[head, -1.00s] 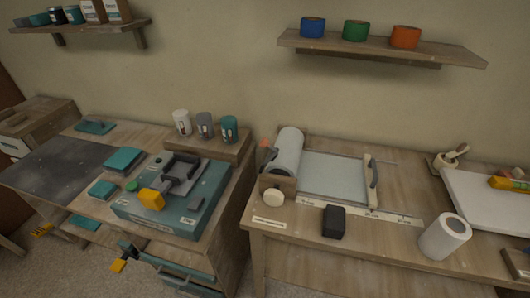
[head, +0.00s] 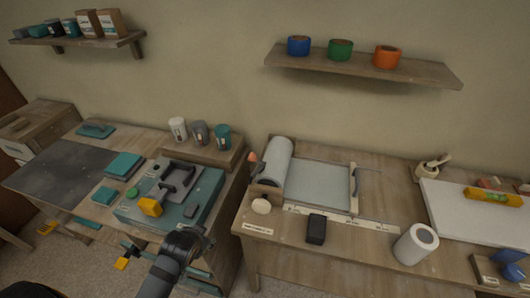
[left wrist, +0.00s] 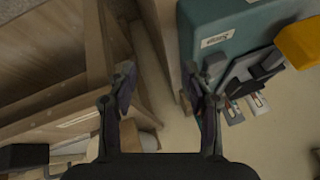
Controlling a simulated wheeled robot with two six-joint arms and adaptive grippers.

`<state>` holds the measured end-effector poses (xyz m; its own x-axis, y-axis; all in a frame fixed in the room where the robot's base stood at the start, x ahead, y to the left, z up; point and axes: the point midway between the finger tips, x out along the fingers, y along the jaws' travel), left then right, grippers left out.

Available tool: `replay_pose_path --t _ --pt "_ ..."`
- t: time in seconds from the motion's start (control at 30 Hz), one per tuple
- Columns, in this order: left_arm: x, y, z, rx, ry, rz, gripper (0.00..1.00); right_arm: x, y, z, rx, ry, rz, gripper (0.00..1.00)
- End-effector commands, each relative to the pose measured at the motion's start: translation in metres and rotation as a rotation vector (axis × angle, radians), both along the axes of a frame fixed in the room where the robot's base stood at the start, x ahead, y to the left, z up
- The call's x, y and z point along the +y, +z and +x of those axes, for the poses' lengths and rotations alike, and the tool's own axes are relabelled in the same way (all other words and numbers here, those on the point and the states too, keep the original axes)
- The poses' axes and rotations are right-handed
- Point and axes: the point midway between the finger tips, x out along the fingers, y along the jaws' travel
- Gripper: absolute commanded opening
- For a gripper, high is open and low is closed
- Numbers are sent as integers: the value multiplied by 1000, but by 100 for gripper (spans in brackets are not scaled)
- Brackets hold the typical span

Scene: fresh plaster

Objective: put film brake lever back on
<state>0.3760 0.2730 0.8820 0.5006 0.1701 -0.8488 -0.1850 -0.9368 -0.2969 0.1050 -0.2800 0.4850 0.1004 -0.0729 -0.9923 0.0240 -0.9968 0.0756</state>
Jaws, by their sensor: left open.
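The film roll (head: 276,161) lies in its wooden stand on the right bench. A small orange-tipped part (head: 253,157) stands at the stand's left side, and a pale round knob (head: 261,206) is at its front. I cannot tell which small part is the brake lever. My left arm reaches in from the bottom, its wrist in front of the gap between the benches. In the left wrist view my left gripper (left wrist: 158,85) is open and empty, its fingers apart above the floor. My right gripper is not in view.
A teal machine (head: 205,208) with a yellow knob (head: 150,207) stands on the left bench, close to my left arm. A black block (head: 316,229) and a white roll (head: 416,243) are on the right bench. A glass-like panel (head: 318,185) lies beside the film roll.

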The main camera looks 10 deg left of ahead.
Motion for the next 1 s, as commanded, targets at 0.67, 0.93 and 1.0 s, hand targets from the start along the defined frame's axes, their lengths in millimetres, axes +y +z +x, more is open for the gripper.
replay_pose_path --t 0.67,0.93,1.0 --pt "-26 165 147 -1018 -1390 1434 51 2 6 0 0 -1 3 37" --pt "-42 163 129 -1160 -1614 1608 51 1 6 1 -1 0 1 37" --pt "-43 164 129 -1160 -1612 1606 51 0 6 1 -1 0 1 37"
